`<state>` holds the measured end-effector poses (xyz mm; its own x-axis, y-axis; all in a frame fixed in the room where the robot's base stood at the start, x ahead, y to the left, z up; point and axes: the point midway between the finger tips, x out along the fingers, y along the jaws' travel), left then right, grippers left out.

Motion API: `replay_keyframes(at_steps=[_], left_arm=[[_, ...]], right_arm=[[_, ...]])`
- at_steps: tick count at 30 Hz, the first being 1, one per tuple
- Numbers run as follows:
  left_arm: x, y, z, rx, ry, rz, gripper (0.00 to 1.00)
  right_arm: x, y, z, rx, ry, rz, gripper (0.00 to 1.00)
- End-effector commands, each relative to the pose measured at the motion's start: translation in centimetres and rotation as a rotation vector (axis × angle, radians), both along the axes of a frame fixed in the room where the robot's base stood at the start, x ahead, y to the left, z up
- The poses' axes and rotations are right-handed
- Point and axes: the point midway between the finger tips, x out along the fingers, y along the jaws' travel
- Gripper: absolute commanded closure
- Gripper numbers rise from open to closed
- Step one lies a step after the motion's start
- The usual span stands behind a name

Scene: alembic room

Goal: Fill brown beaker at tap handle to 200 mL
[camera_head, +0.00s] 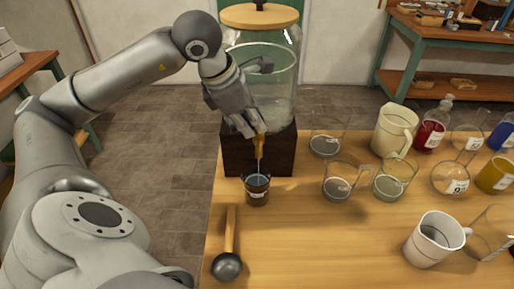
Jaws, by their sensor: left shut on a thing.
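A large glass dispenser (275,92) with a wooden lid stands on a dark wooden block (280,153) at the table's back left. My left gripper (252,133) is at its front, shut on the yellow-brown tap handle. Only the lower part of the tap (260,147) shows below the fingers. The small brown beaker (257,192) stands upright on the table directly under the tap. It has a white label on its front, and liquid seems to show inside; its level is too small to read. My right gripper is not in view.
A ladle-like tool with a round dark head (227,266) lies in front of the beaker. Several glass beakers, a cream jug (394,130), a white jug (434,240) and a red bottle (431,126) stand to the right. The front middle of the table (320,245) is clear.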

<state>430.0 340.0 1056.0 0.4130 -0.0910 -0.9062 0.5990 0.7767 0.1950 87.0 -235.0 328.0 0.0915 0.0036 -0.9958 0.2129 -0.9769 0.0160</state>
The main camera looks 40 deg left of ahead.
Motion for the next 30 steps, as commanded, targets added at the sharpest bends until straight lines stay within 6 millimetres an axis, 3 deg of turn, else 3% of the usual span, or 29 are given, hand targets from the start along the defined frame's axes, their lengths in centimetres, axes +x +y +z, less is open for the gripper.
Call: replay_keyframes(at_steps=[8, 20, 30], left_arm=[[0.0, 0.0, 0.0, 0.0, 0.0, -0.005, 1.0], [0.3, 0.4, 0.0, 0.0, -0.002, -0.214, 1.0], [0.2, 0.3, 0.0, 0.0, -0.001, -0.221, 1.0]], right_arm=[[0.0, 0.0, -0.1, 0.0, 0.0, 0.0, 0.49], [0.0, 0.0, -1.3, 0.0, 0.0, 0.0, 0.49], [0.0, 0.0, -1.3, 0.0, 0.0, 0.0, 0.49]])
